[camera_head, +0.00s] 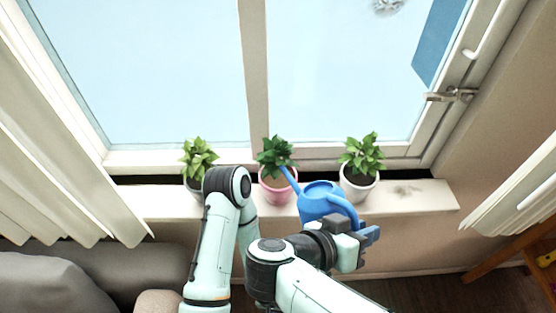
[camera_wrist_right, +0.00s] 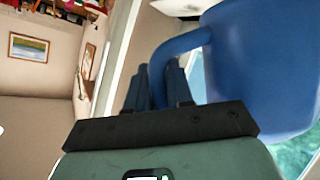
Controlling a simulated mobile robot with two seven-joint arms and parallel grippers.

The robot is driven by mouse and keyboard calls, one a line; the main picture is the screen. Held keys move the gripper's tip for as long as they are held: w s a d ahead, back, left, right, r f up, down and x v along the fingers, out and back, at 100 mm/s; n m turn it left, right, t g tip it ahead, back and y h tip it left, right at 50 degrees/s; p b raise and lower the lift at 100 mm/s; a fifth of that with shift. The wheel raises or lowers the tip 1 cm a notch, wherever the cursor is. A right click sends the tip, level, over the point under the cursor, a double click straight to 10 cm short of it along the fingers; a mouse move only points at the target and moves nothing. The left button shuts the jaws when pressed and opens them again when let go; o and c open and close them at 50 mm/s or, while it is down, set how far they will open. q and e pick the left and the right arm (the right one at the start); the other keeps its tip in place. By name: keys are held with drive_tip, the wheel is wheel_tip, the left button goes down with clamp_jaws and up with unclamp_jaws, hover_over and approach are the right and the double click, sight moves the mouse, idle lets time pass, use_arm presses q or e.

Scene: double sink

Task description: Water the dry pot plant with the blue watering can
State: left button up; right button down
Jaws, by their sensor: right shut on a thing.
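The blue watering can (camera_head: 322,201) is in front of the sill, its spout reaching up and left to the plant in the pink pot (camera_head: 275,193). My right gripper (camera_head: 357,230) is shut on its handle; the wrist view also shows the fingers (camera_wrist_right: 157,88) at the blue handle (camera_wrist_right: 176,45). I see no water. A light green plant (camera_head: 198,157) is on the left, its pot partly hidden by an arm link. A plant in a white pot (camera_head: 357,187) stands on the right. I cannot tell which soil is dry. My left gripper is not visible.
The pots stand on a narrow white windowsill (camera_head: 420,195) below a window. Curtains (camera_head: 60,150) hang on both sides. A grey cushioned seat (camera_head: 45,285) is at the lower left. The sill right of the white pot is clear.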

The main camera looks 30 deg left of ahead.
sight(356, 219)
drive_tip(key=shift+r, duration=0.1)
drive_tip(key=shift+w+a+r, duration=0.15)
drive_tip(key=shift+a+r, duration=0.05)
drive_tip(key=shift+r, duration=0.7)
idle(1.0)
drive_tip(key=shift+w+a+r+n+h, duration=0.1)
drive_tip(key=shift+a+r+n+h, duration=0.1)
drive_tip(key=shift+r, duration=0.25)
drive_tip(key=shift+w+a+r+n+h, duration=0.1)
drive_tip(key=shift+r+n+h, duration=0.1)
drive_tip(key=shift+r, duration=0.25)
idle(0.9)
drive_tip(key=shift+w+a+r+n+g+h, duration=0.1)
drive_tip(key=shift+a+r+n+g+h, duration=0.05)
drive_tip(key=shift+r, duration=0.3)
drive_tip(key=shift+a+r+n+g+h, duration=0.1)
drive_tip(key=shift+r+n+g+h, duration=0.05)
drive_tip(key=shift+r, duration=0.3)
